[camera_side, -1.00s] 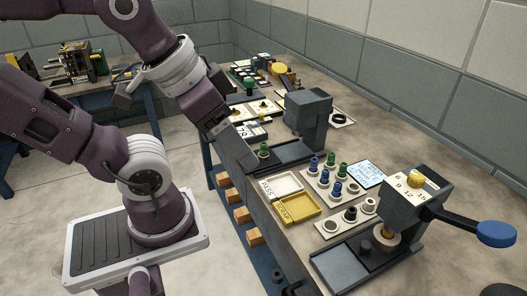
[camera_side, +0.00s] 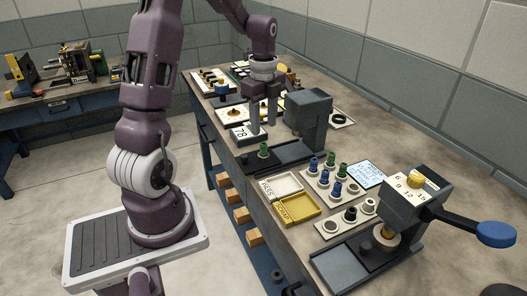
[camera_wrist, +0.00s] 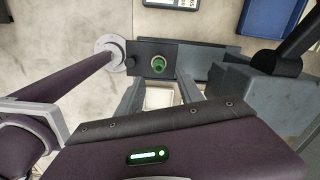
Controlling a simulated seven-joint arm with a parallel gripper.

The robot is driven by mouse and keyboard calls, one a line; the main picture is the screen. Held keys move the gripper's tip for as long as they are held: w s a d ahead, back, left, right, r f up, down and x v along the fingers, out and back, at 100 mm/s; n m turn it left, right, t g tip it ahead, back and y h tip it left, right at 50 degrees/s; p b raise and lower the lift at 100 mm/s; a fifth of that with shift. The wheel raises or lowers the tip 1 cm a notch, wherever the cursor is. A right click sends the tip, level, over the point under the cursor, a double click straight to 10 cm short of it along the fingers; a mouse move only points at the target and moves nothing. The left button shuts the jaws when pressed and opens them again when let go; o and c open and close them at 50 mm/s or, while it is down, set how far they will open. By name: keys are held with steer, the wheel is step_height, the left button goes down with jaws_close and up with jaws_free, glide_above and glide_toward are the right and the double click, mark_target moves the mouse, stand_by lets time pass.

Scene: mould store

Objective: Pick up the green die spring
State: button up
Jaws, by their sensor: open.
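A green die spring (camera_side: 263,150) stands upright on the dark base at the left of the grey block-shaped fixture. It also shows in the wrist view (camera_wrist: 158,65), near the middle of the dark base. My gripper (camera_side: 263,127) points down, its two fingers apart and empty, above and near this spring in the side view. In the wrist view the gripper's fingers (camera_wrist: 160,95) are spread, and the spring shows beyond their tips, not between them. More green springs (camera_side: 332,158) stand among blue ones on a white holder to the right.
The grey fixture's upright block (camera_side: 308,115) stands close to the right of my gripper. A display reading 78 (camera_side: 241,134) lies to the left. A white tray (camera_side: 301,187) and a yellow scrap tray (camera_side: 316,209) lie nearer the front. A lever press (camera_side: 412,205) stands at the right.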

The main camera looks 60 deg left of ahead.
mark_target(263, 144)
steer(key=shift+m, duration=0.3)
step_height(263, 144, down, 8)
steer(key=shift+a+f, duration=0.1)
steer(key=shift+a, duration=0.05)
jaws_close()
